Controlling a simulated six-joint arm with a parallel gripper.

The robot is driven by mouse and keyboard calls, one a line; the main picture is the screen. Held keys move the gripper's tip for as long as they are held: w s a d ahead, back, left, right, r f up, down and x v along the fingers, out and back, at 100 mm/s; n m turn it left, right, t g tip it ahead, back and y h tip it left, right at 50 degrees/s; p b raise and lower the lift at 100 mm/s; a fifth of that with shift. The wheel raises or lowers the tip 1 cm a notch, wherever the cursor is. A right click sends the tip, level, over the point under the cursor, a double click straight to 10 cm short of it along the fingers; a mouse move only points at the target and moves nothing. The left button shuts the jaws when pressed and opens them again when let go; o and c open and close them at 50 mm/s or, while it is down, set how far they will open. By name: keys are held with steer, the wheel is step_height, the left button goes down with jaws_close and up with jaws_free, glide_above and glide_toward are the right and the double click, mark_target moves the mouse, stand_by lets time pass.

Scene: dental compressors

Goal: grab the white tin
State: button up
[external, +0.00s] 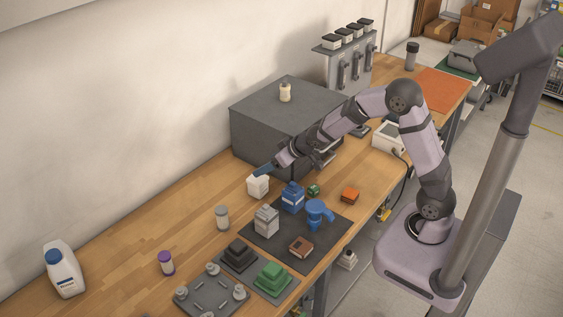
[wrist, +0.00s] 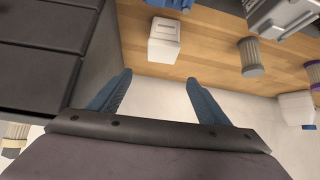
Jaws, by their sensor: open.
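The white tin (external: 258,187) is a small, boxy white container on the wooden bench, in front of the big dark grey box. It also shows in the wrist view (wrist: 164,42), near the top and left of centre, standing apart from the jaws. My gripper (external: 264,169) has blue fingers, which are close above the tin in the external view and overlap its top edge there. In the wrist view my gripper (wrist: 159,78) is open, with nothing between its fingers. Contact with the tin cannot be made out.
The dark grey box (external: 275,125) stands right behind my gripper. A blue container (external: 292,197) and a grey-white carton (external: 266,221) stand close by on the dark mat (external: 310,254). A lidded jar (external: 222,218) stands to the left. Bench between the jars is clear.

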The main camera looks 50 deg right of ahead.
mark_target(258, 178)
steer(key=shift+w+f+p, duration=0.15)
steer(key=shift+w+f, duration=0.1)
steer(key=shift+f, duration=0.6)
steer(key=shift+w+f+p, duration=0.1)
steer(key=shift+w+f, duration=0.1)
steer(key=shift+f, duration=0.7)
steer(key=shift+w+f+p, duration=0.15)
steer(key=shift+w+f, duration=0.1)
steer(key=shift+f, duration=0.6)
steer(key=shift+p+x, duration=0.8)
steer(key=shift+x, duration=0.25)
steer(key=shift+p+x, duration=0.55)
steer(key=shift+x, duration=1)
steer(key=shift+a, duration=0.1)
steer(key=shift+r, duration=0.1)
steer(key=c, duration=1.3)
steer(key=shift+c, duration=0.2)
